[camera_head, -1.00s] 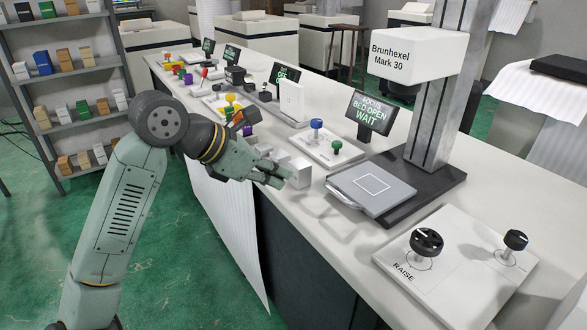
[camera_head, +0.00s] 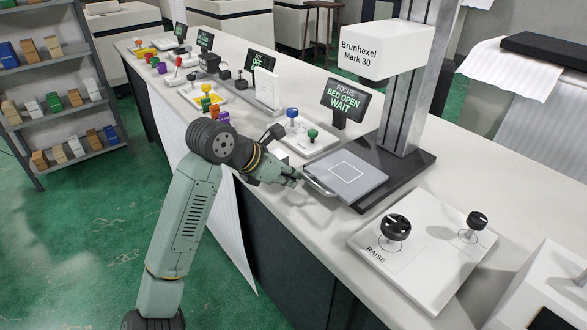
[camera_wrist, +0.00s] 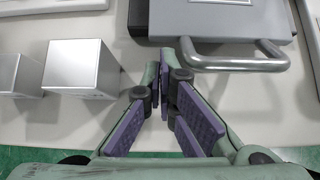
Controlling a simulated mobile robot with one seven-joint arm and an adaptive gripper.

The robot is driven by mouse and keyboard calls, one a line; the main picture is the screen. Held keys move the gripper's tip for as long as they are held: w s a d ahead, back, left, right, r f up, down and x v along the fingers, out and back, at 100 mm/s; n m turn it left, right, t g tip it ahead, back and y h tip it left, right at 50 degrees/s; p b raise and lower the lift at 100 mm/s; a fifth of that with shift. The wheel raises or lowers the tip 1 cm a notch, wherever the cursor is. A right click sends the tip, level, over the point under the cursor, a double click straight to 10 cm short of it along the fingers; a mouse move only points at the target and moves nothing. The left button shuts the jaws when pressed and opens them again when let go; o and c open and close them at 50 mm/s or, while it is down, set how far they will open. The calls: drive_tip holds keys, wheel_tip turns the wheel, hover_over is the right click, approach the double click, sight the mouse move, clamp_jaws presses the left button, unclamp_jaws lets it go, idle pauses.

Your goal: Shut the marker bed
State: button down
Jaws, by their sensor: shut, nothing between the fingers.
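The marker bed (camera_head: 357,168) is a grey plate with a white square outline, set on a dark base under the Brunhexel Mark 30 head (camera_head: 385,48). A metal bar handle (camera_head: 318,187) runs along its near edge. The screen (camera_head: 345,99) reads "FOCUS BED OPEN WAIT". My gripper (camera_head: 298,178) is shut and empty, close to the handle's left end. In the wrist view my gripper (camera_wrist: 172,82) points toward the bed, with its fingertips just left of the handle (camera_wrist: 235,62). I cannot tell whether they touch it.
A panel marked RAISE (camera_head: 428,250) with two black knobs lies to the right. Two silver blocks lie left of my gripper in the wrist view, the larger one (camera_wrist: 75,68) nearer. Shelves (camera_head: 68,102) stand at far left.

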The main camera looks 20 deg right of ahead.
sight(306, 172)
drive_tip(key=shift+w+d, duration=0.15)
drive_tip(key=shift+d, duration=0.25)
drive_tip(key=shift+w+d+f, duration=0.1)
drive_tip(key=shift+d, duration=0.15)
drive_tip(key=shift+w+d+b, duration=0.2)
drive_tip(key=shift+d+b, duration=0.2)
drive_tip(key=shift+d, duration=0.15)
drive_tip(key=shift+w+d+b, duration=0.2)
drive_tip(key=shift+d+b, duration=0.2)
drive_tip(key=shift+d, duration=0.15)
